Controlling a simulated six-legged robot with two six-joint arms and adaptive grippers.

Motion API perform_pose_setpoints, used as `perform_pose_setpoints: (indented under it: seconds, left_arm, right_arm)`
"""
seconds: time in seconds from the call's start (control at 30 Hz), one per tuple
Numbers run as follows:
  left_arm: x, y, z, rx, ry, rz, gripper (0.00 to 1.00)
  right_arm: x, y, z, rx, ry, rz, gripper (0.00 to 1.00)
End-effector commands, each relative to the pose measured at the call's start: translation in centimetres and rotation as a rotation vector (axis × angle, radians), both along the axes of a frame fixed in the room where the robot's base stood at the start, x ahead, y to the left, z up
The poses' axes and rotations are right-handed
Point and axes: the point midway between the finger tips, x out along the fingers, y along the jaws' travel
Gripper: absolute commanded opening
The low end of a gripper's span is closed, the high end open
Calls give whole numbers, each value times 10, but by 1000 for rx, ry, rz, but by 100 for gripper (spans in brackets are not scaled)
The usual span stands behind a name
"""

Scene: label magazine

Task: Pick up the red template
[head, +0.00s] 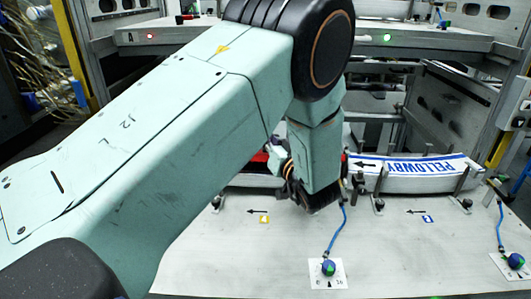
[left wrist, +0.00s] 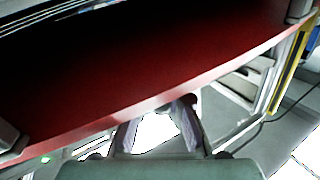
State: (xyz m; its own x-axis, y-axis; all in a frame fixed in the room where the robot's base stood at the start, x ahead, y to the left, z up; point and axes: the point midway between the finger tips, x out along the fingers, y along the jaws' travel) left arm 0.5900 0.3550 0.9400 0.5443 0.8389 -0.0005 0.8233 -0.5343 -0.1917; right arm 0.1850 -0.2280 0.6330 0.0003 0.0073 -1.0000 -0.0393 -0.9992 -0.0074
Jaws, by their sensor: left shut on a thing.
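The red template (left wrist: 150,85) fills much of the left wrist view as a broad dark red plate with a curved near edge. In the head view only small red parts of it (head: 277,154) show beside my left wrist, and my arm hides the rest. My left gripper (left wrist: 158,128) is shut on the near edge of the red template, with its fingers at that edge in the left wrist view. My right gripper is not in view.
A white stack labelled PELLOWBY (head: 420,172) lies to the right between upright metal posts (head: 462,182). The pale table (head: 400,255) carries arrow labels, blue cables and a knob (head: 328,268). A shelf (head: 430,38) with indicator lights stands behind. The front table surface is mostly clear.

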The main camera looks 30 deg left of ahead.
Motion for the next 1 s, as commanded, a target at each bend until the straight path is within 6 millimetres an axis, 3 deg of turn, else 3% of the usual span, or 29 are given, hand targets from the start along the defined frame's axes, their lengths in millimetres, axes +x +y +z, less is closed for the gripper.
perform_pose_setpoints:
  seconds: [0.47,0.8,1.0]
  left_arm:
    - [1,0,7,3,-5,1,0]
    - [0,0,68,2,-9,2,0]
    - [0,0,94,3,-5,1,0]
  right_arm:
    - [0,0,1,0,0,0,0]
    - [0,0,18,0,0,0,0]
    - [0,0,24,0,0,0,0]
